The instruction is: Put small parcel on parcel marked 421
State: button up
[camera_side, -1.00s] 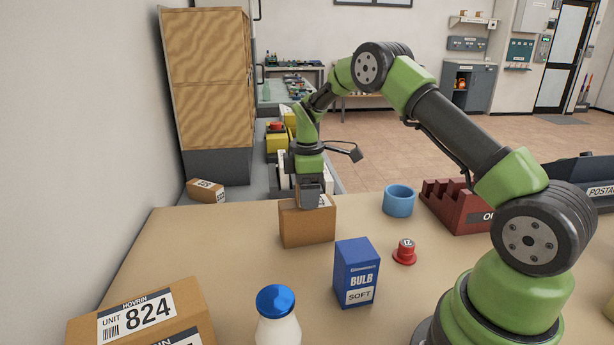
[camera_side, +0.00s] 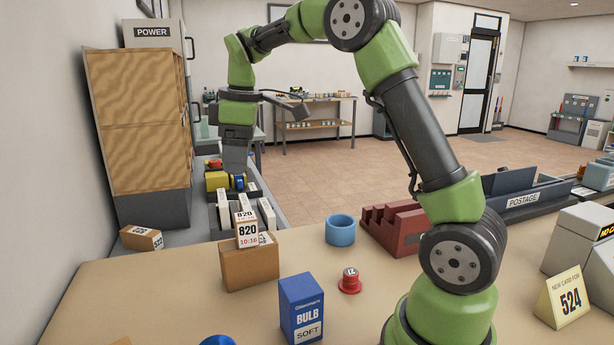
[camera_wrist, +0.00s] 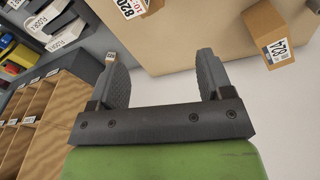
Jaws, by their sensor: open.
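A brown parcel (camera_side: 249,271) sits at the back left of the table. I read no 421 on any parcel. A small brown parcel (camera_side: 142,239) with a partly unreadable label lies farther back left, on the grey surface. My gripper (camera_side: 235,168) is open and empty, raised behind and above the brown parcel, apart from it.
A parcel marked 824 (camera_wrist: 268,33) shows in the wrist view. A tall wooden cabinet (camera_side: 142,125) stands back left.

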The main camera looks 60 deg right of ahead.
jog(key=s+a+r+m+t, duration=0.3)
jog(key=s+a+r+m, duration=0.15)
jog(key=s+a, duration=0.35)
jog(key=s+a+f+m+t+y, duration=0.2)
jog(key=s+m, duration=0.4)
jog(key=s, duration=0.7)
jog(key=shift+a+t, duration=0.3)
jog(key=shift+a, duration=0.25)
